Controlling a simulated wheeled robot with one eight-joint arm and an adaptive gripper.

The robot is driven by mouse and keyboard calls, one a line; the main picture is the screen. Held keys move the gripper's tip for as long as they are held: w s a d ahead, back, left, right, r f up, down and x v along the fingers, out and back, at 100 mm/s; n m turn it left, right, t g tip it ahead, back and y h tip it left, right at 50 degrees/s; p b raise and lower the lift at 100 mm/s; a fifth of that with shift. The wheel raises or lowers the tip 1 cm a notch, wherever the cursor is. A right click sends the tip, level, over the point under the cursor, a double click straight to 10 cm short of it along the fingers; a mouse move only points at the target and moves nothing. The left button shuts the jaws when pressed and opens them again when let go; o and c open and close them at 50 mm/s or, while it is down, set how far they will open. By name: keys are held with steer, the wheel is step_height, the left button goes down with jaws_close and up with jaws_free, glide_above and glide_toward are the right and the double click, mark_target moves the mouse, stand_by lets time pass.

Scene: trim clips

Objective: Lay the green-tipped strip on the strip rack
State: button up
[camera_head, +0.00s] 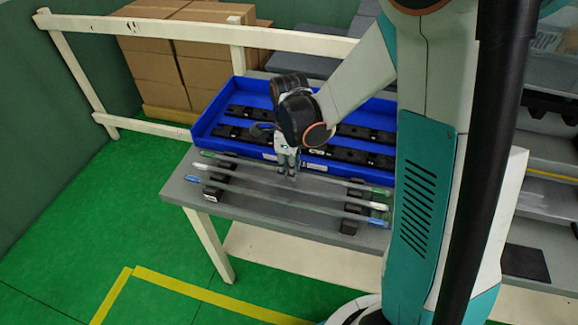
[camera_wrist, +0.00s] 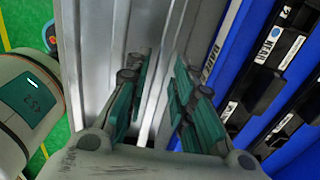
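Three thin, pale strips run side by side over the grey table. The green-tipped strip (camera_head: 232,160) is the rearmost, nearest the blue tray. The white-tipped strip (camera_head: 250,180) is in the middle and the blue-tipped strip (camera_head: 250,195) is in front. Two black supports, left (camera_head: 213,188) and right (camera_head: 352,222), look like the strip rack under the strips. My gripper (camera_head: 288,176) points down among the strips, near mid-length. In the wrist view its fingers (camera_wrist: 160,88) stand apart, with pale strip-like lines between and beyond them. Whether they touch a strip is unclear.
A blue tray (camera_head: 205,122) with black labelled bars (camera_head: 262,117) stands directly behind the strips. A white rail (camera_head: 190,31) and stacked cardboard boxes (camera_head: 205,70) are farther back. The table's front edge and green floor (camera_head: 100,200) are clear.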

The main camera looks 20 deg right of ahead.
stand_by(0.3)
step_height(320, 180, up, 12)
steer(key=p, duration=0.4)
steer(key=s+r+n+t, duration=0.3)
steer(key=s+r+n, duration=0.2)
steer(key=n, duration=0.7)
steer(key=s+r+n+t, duration=0.4)
steer(key=s+n, duration=0.6)
steer(key=n, duration=0.3)
steer(key=shift+r, duration=0.7)
